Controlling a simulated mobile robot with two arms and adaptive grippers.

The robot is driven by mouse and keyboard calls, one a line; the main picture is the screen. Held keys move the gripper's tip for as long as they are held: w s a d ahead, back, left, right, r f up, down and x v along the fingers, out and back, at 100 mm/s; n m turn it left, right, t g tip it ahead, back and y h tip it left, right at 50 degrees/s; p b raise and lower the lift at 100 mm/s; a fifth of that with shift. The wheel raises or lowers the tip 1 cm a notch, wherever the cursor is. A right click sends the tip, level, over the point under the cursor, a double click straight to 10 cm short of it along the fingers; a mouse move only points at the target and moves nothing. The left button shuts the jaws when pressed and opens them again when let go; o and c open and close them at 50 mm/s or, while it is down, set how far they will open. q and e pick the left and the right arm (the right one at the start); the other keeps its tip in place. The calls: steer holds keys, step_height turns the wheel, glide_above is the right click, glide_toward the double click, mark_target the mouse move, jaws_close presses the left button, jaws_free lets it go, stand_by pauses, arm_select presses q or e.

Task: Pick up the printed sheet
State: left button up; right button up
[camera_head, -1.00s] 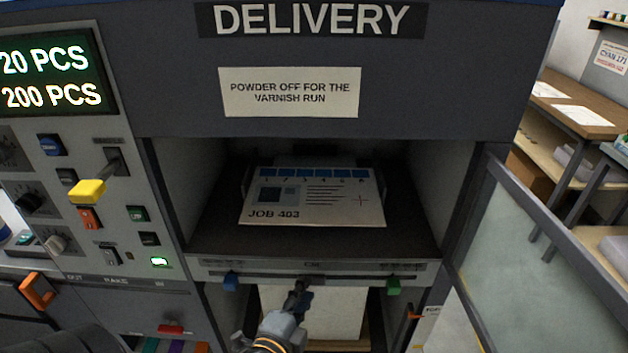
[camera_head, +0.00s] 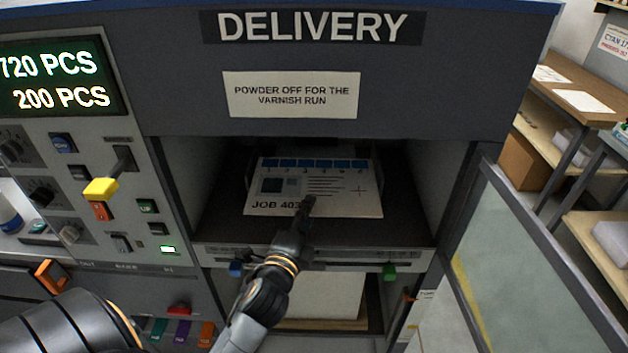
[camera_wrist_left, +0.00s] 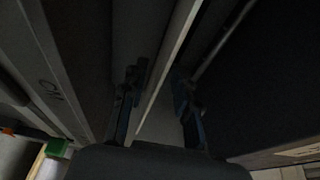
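The printed sheet (camera_head: 335,196), marked JOB 403 with a row of blue boxes, lies in the dark delivery bay. My left gripper (camera_head: 306,204) reaches in over the bay's front lip and is at the sheet's front edge, covering a little of it. In the left wrist view the two fingers (camera_wrist_left: 160,95) are apart. A thin pale edge (camera_wrist_left: 165,75), which looks like the sheet seen edge-on, runs between them with a gap on either side. My right gripper is not in view.
The bay's front lip (camera_head: 340,259) carries a ruler, with a blue knob (camera_head: 236,269) and a green knob (camera_head: 389,272) below. A control panel (camera_head: 75,170) stands at left. An open glazed guard (camera_head: 530,270) is at right. The bay's side walls leave limited room.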

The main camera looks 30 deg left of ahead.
mark_target(314, 184)
arm_select(q)
steer(key=p+x, duration=0.1)
steer(key=x, duration=0.3)
steer(key=shift+a+f, duration=0.1)
steer(key=shift+a, duration=0.05)
jaws_close()
steer(key=shift+s, duration=0.1)
